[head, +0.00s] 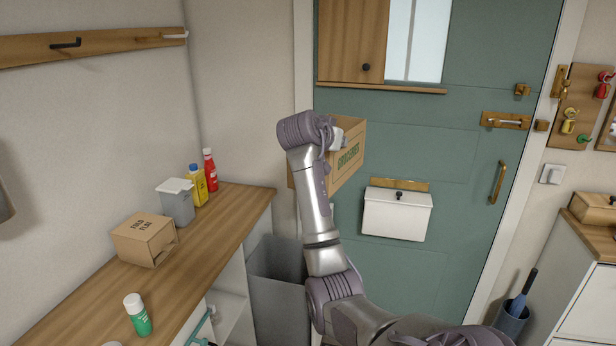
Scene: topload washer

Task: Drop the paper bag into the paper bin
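The brown paper bag (348,158), with green print on its side, is up in the air in front of the green door. My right gripper (337,133) is at the bag's upper edge and appears shut on it; its fingertips are mostly hidden. My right arm covers part of the bag. A tall grey open-topped bin (278,308), which looks like the paper bin, stands on the floor by the end of the wooden counter, below and left of the bag. My arm hides the bin's right edge. My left gripper is not in view.
The wooden counter (225,228) holds a cardboard box (143,241), a grey lidded container (175,204), yellow and red bottles, and a green-and-white bottle (138,315). A white box (397,214) is mounted on the door. A cabinet stands at right.

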